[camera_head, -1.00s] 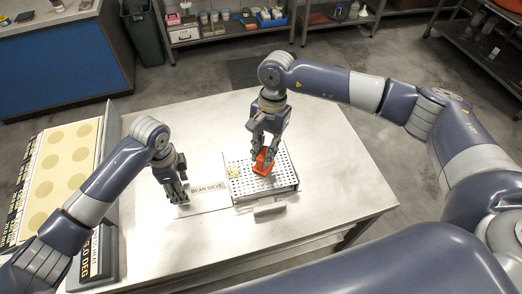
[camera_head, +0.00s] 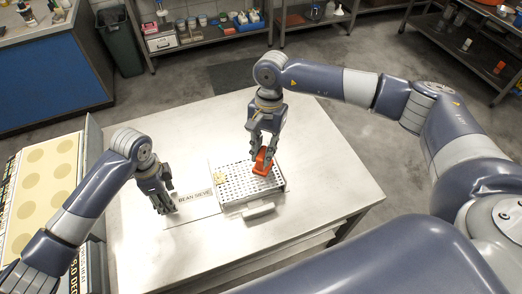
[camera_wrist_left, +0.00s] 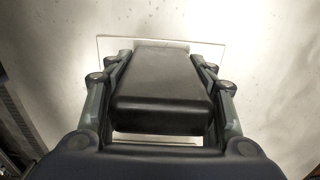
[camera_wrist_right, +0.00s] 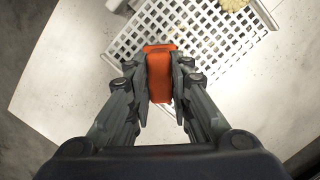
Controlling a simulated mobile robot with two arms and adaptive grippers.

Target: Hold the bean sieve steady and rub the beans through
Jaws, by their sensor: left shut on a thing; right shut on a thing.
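My right gripper (camera_head: 264,150) is shut on an orange block (camera_head: 262,162) over the sieve's far right part. In the right wrist view the block (camera_wrist_right: 159,75) stands by the mesh's edge. A pale yellow clump of beans (camera_head: 219,177) lies on the mesh at left.
A white handle-like bar (camera_head: 258,210) sits at the sieve's front side. A panel with round pale discs (camera_head: 40,175) stands left of the table (camera_head: 310,215). The tabletop right of the sieve is clear. Shelves (camera_head: 200,40) stand behind.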

